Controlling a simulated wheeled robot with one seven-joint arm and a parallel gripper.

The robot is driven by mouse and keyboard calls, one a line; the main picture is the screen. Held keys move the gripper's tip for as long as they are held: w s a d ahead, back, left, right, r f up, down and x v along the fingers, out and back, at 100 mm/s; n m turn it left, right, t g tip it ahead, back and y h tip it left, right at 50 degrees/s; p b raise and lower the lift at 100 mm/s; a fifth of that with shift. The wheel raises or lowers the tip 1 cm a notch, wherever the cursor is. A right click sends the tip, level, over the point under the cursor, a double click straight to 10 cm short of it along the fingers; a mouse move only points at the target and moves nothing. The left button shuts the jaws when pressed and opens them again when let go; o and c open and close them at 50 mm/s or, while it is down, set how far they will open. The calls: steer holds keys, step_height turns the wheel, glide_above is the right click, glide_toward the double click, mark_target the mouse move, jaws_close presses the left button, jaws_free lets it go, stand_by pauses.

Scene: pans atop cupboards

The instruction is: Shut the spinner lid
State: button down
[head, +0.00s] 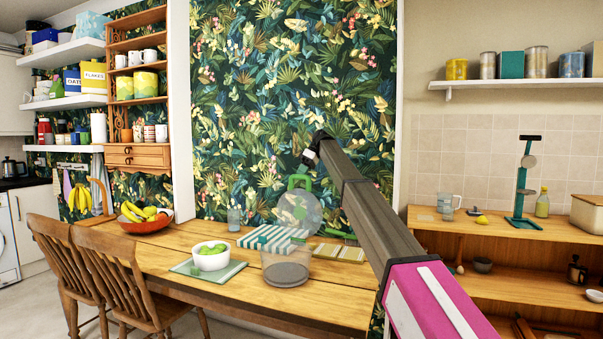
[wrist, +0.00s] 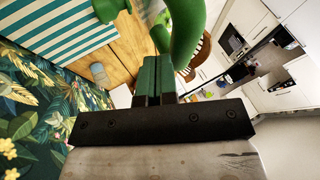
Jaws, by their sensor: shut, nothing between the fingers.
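The spinner has a clear, greyish bowl (head: 285,272) on the wooden table. A round translucent disc that looks like its lid (head: 299,210) stands raised and upright above the bowl, with a green handle-like part (head: 300,182) at its top. In the wrist view, a curved green part (wrist: 187,35) is right in front of my fingers; I cannot tell whether they touch it. My gripper (wrist: 156,62) has green fingers, which are closed together and empty. In the head view, my arm reaches in from the lower right and ends near the green part; the fingers are not clear there.
A teal-and-white striped item (head: 268,238) lies close behind the bowl. A white bowl of green fruit (head: 211,262) sits to its left on a green board. A fruit bowl (head: 146,226) and a glass (head: 234,218) stand farther left. Chairs (head: 115,270) flank the table's near left side.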

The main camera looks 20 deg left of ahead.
steer(key=s+a+f+t, duration=0.1)
steer(key=s+f+t, duration=0.2)
steer(key=s, duration=0.6)
steer(key=s+a+f+n+t+h, duration=0.1)
steer(key=s+f+t, duration=0.3)
steer(key=s, duration=0.5)
steer(key=s+a+f+n+t, duration=0.1)
steer(key=s+a+f+t, duration=0.1)
steer(key=s, duration=0.7)
steer(key=f+t, duration=0.1)
steer(key=t, duration=0.1)
steer(key=shift+s+f+t+h, duration=0.2)
steer(key=shift+s+t+h, duration=0.1)
steer(key=shift+s+t, duration=0.1)
